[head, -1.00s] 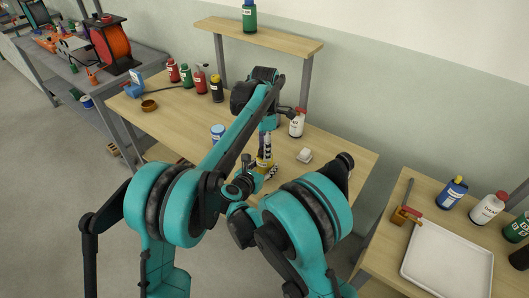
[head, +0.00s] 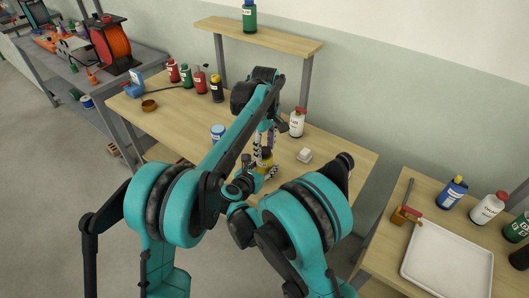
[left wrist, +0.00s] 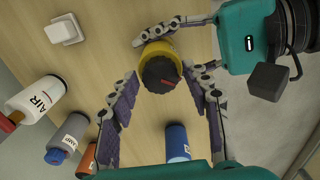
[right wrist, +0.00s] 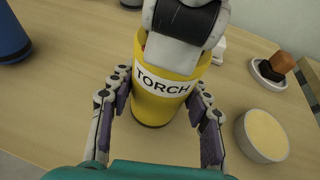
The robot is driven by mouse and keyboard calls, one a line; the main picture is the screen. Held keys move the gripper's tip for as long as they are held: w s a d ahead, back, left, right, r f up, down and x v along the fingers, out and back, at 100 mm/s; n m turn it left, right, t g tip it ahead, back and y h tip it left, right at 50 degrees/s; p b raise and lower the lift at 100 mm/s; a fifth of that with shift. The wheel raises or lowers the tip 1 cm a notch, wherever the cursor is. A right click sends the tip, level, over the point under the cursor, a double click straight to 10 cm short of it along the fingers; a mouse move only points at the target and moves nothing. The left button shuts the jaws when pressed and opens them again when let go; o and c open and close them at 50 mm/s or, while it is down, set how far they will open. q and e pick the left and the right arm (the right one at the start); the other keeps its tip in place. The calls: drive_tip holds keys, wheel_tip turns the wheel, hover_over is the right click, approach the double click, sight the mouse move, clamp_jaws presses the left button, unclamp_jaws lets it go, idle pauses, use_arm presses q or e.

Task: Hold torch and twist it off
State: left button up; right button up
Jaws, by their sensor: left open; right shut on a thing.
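The torch is a yellow cylinder with a white TORCH label (right wrist: 158,108). It stands upright on the wooden table in the right wrist view. In the left wrist view I see its dark top (left wrist: 160,75) with a red mark. My right gripper (right wrist: 159,85) is shut around the yellow body. My left gripper (left wrist: 160,76) points down over the torch, its fingers spread on either side of the dark top with a gap. In the head view the torch (head: 265,160) is partly hidden by my left gripper (head: 266,149). In the right wrist view a grey and black finger part hides the torch top.
A white bottle (head: 297,122), a white block (head: 304,155) and a blue can (head: 218,133) stand near the torch. Several bottles line the table's back left. A tray (head: 447,262) lies on the right table.

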use_arm(q)
drive_tip(key=c, duration=0.7)
drive_tip(key=n, duration=0.3)
drive_tip(key=shift+n, duration=0.4)
drive_tip(key=n, duration=0.3)
drive_tip(key=o, duration=0.7)
